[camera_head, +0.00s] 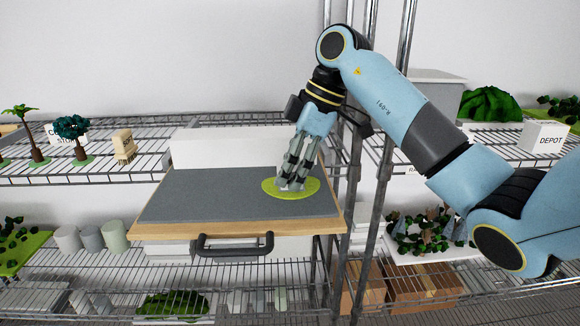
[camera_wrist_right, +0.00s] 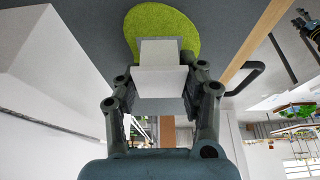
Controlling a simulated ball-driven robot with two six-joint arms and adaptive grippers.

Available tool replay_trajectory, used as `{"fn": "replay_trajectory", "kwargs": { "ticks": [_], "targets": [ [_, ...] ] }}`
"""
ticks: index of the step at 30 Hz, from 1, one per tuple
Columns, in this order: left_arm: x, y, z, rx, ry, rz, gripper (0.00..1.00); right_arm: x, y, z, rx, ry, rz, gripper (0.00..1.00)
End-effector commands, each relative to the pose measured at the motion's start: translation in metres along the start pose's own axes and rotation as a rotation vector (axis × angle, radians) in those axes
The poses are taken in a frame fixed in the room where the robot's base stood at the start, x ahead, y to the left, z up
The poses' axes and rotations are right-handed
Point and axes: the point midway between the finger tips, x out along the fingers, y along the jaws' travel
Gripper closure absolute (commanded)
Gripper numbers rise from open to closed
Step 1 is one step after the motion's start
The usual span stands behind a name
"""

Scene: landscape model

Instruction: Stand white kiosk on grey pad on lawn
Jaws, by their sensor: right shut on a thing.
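The lawn (camera_head: 310,193) is a flat, bright green round piece on the grey top of a wooden drawer board; it also shows in the wrist view (camera_wrist_right: 182,22). My right gripper (camera_head: 290,182) points down over the lawn, fingers shut on the white kiosk. In the wrist view the white kiosk (camera_wrist_right: 160,83) is a small pale box between the fingertips (camera_wrist_right: 158,100), in front of the lawn. A grey face (camera_wrist_right: 160,51) shows between it and the green; I cannot tell whether this is the grey pad or the kiosk's shaded side. Contact below is hidden.
The grey board (camera_head: 205,195) is mostly bare left of the lawn, with a dark handle (camera_head: 235,246) in front. Wire-shelf posts (camera_head: 372,200) stand close to the right. Model trees (camera_head: 72,132), a beige block (camera_head: 123,145) and a DEPOT box (camera_head: 542,136) stand on the shelves.

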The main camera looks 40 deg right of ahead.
Motion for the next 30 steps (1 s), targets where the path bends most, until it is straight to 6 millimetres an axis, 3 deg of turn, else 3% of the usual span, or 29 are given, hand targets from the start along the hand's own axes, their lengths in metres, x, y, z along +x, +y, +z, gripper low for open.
{"fn": "replay_trajectory", "kwargs": {
  "ticks": [16, 17, 23, 30],
  "targets": [
    [0.0001, 0.0001, 0.0001, 0.000, 0.000, 0.000, 0.50, 0.0016, -0.0001, 0.0006, 0.000, 0.000, -0.001, 0.72],
    [0.0001, 0.0001, 0.0001, 0.000, 0.000, 0.000, 0.50, 0.0017, -0.0001, 0.0007, 0.000, 0.000, 0.000, 0.58],
    [0.0001, 0.0001, 0.0001, 0.000, 0.000, 0.000, 0.50, 0.0016, -0.0001, 0.0006, 0.000, 0.000, 0.000, 0.33],
    [0.0001, 0.0001, 0.0001, 0.000, 0.000, 0.000, 0.50, 0.0013, 0.0000, 0.0005, 0.000, 0.000, 0.000, 0.33]
  ]
}}
